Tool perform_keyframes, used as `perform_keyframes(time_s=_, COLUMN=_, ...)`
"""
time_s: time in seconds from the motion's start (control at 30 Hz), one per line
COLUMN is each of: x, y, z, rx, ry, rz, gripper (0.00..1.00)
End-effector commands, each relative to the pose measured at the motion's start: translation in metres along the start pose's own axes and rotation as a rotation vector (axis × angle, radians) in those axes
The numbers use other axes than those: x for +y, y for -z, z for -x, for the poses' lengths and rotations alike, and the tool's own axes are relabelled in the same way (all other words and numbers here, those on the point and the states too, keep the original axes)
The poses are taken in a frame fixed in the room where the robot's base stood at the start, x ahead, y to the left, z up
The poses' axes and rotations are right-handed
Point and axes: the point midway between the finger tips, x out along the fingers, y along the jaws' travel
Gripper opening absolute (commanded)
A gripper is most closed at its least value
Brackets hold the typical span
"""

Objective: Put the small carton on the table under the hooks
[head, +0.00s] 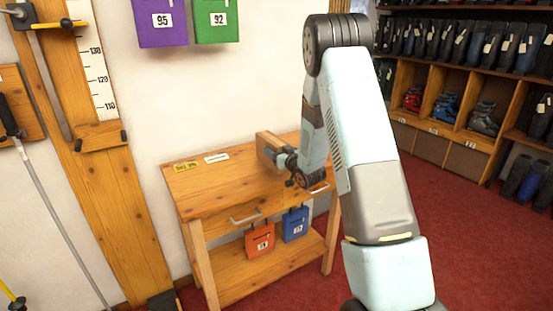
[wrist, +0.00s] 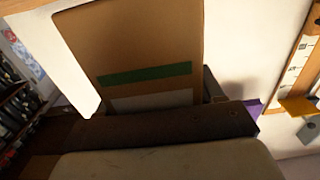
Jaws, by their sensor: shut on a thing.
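The small carton (head: 268,145) is brown and shows at the back right of the wooden table (head: 215,185). My gripper (head: 279,158) is shut on it and partly covers it in the head view. I cannot tell whether its underside touches the tabletop. In the wrist view the carton (wrist: 150,45) fills the upper middle, with a green stripe and a pale band below it, right beyond the dark gripper edge. Purple (head: 161,22) and green (head: 212,20) numbered pouches hang on the wall above the table. Their hooks are out of view.
A yellow label (head: 186,166) and a white label (head: 217,157) lie on the table's left part, otherwise bare. A measuring post (head: 105,190) stands left; boot shelves (head: 450,110) stand right.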

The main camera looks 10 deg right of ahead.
Motion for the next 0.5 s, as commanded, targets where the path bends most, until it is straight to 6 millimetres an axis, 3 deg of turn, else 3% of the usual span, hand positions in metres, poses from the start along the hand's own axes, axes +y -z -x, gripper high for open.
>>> perform_keyframes(time_s=0.27, x=0.001, y=-0.032, z=-0.002, rx=-0.002, ry=0.0, rz=0.0, gripper=0.28)
perform_keyframes(time_s=0.5, x=0.001, y=-0.033, z=-0.002, rx=0.0, ry=0.0, rz=0.001, gripper=0.28)
